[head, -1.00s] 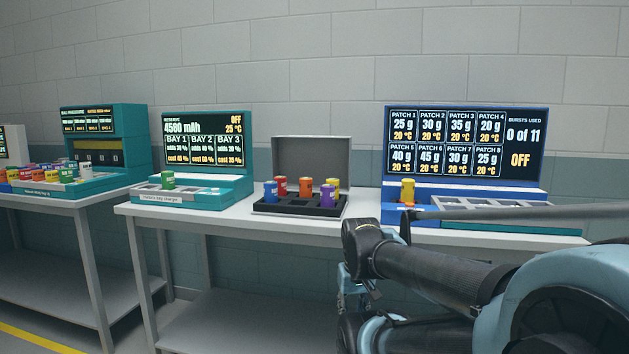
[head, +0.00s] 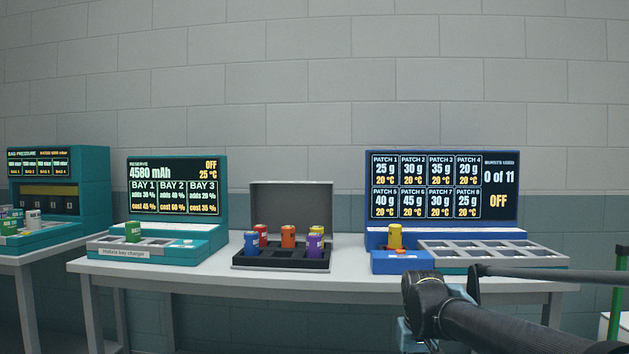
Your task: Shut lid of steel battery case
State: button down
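The steel battery case (head: 282,264) stands on the table between the two machines. Its grey lid (head: 291,207) is upright at the back, open. Several coloured batteries stand in its black tray: a blue one (head: 251,244), a red one (head: 261,234), an orange one (head: 288,236), a purple one (head: 315,247) and a yellow one behind it. My arm (head: 450,305) is at the lower right, in front of the table, apart from the case. My gripper's fingers cannot be made out; a small pale-blue part (head: 404,333) shows low beside the arm.
A teal charger (head: 150,247) with a green battery stands left of the case. A blue patch machine (head: 402,262) with a yellow cylinder (head: 395,236) and a grey tray (head: 490,252) stands to the right. The table's front edge (head: 200,283) is clear before the case.

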aim_at(293, 208)
jog(key=k, duration=1.05)
jog(key=u, duration=0.55)
jog(key=i, duration=1)
